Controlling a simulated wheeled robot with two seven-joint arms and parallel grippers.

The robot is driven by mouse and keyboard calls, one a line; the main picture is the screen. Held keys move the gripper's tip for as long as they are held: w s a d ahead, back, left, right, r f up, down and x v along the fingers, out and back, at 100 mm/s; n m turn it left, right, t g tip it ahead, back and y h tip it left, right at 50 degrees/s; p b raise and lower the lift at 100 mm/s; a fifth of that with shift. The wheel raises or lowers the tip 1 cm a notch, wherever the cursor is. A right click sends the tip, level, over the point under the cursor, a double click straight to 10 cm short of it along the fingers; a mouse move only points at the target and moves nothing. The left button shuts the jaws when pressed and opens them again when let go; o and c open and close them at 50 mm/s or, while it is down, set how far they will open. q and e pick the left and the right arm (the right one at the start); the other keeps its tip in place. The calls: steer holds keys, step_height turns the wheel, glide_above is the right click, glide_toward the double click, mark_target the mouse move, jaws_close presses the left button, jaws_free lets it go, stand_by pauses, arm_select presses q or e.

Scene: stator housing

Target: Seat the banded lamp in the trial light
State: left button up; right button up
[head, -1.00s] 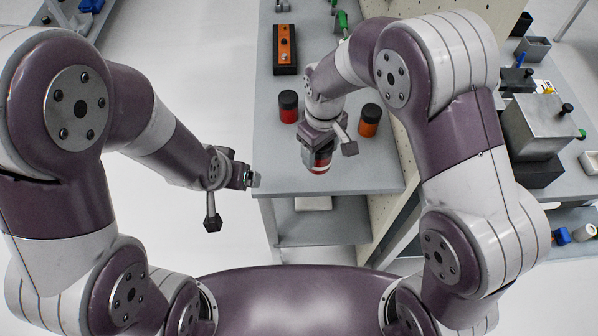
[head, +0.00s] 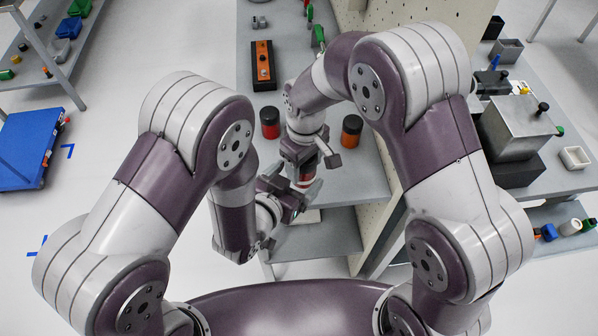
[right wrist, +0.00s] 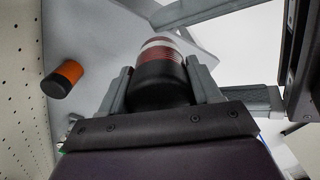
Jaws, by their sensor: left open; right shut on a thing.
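The banded lamp (right wrist: 160,62) has a black cap and a red body with pale bands. My right gripper (right wrist: 163,88) is shut on its black cap and holds it above the front of the bench. In the head view the lamp (head: 306,176) is partly hidden by the grippers. My left gripper (head: 293,187) is open close beside the lamp, its fingers spread on either side of its banded end; contact cannot be told. An orange-faced box with dark round spots (head: 263,66) lies farther back on the bench; I cannot tell whether it is the trial light.
A red black-capped cylinder (head: 270,122) stands left of my right gripper, and an orange black-capped one (head: 351,130) stands right of it. A perforated panel (head: 400,195) borders the bench on the right. A lower shelf (head: 325,240) lies under the bench's front edge.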

arm_select(q)
steer(key=shift+x, duration=1.4)
steer(key=shift+c, duration=0.4)
